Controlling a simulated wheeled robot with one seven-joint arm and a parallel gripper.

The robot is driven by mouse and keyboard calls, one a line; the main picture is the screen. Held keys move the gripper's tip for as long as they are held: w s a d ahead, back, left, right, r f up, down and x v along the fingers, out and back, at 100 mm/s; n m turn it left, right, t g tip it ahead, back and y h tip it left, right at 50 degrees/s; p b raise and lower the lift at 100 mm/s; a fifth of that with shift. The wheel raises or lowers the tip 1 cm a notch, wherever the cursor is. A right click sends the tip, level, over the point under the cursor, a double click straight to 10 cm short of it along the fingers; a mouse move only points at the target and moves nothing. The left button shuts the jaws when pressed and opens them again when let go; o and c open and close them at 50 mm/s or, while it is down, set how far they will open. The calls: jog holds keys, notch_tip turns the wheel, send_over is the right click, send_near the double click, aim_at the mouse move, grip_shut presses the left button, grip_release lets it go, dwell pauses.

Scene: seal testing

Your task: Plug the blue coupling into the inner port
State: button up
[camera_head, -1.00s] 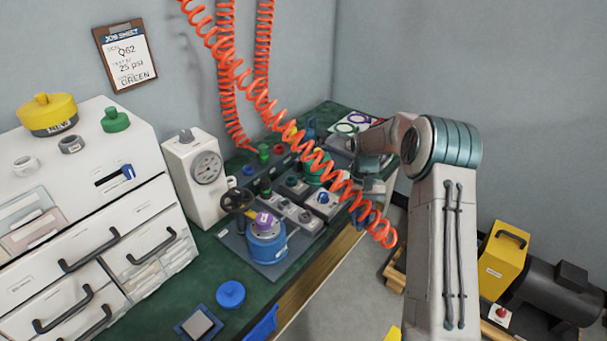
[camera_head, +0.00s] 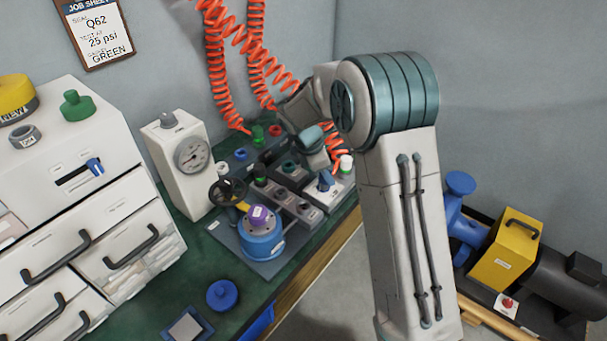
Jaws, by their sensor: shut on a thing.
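My gripper (camera_head: 319,164) is over the far right part of the bench, partly hidden by my own arm links. It is shut. A blue piece (camera_head: 326,180) shows just under it and looks like the blue coupling, above a small white-topped block (camera_head: 330,195). I cannot tell whether it touches or sits in a port. The orange coiled hose (camera_head: 283,82) passes behind my arm and shows again beside the gripper. The inner port cannot be made out from the other fittings.
A blue-bodied test pot with a purple top (camera_head: 262,240) stands nearer, beside a black handwheel (camera_head: 228,191) and a gauge box (camera_head: 177,182). Small blocks with coloured knobs (camera_head: 290,168) crowd around the gripper. A blue cap (camera_head: 222,294) lies on the green bench. White drawers (camera_head: 100,230) stand left.

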jog(key=s+a+r+n+t+y+b, duration=0.1)
jog(key=a+n+t+y, duration=0.15)
jog(key=n, duration=0.35)
jog(key=s+a+r+n+t+y, duration=0.1)
jog(key=s+a+r+n, duration=0.1)
jog(key=a+n, duration=0.3)
jog(key=shift+n+h, duration=0.25)
jog(key=shift+n, duration=0.25)
jog(key=shift+w+d+f+b, duration=0.1)
jog(key=shift+d+f+b, duration=0.15)
jog(key=shift+f+b, duration=0.75)
jog(key=shift+d+f+b, duration=0.2)
jog(key=shift+f+b, duration=0.7)
jog(key=shift+b, duration=0.1)
jog(key=shift+w+d+f+b, duration=0.1)
jog(key=shift+d+f+b, duration=0.15)
jog(key=shift+f+b, duration=0.75)
jog(key=shift+r+p, duration=0.1)
jog(key=shift+p, duration=0.6)
jog(key=shift+d+f+b, duration=0.1)
jog(key=shift+f+b, duration=0.6)
jog(key=shift+f, duration=0.75)
jog(key=o, duration=1.1)
jog(key=p+v, duration=0.4)
jog(key=v, duration=0.9)
jog(key=shift+r, duration=0.45)
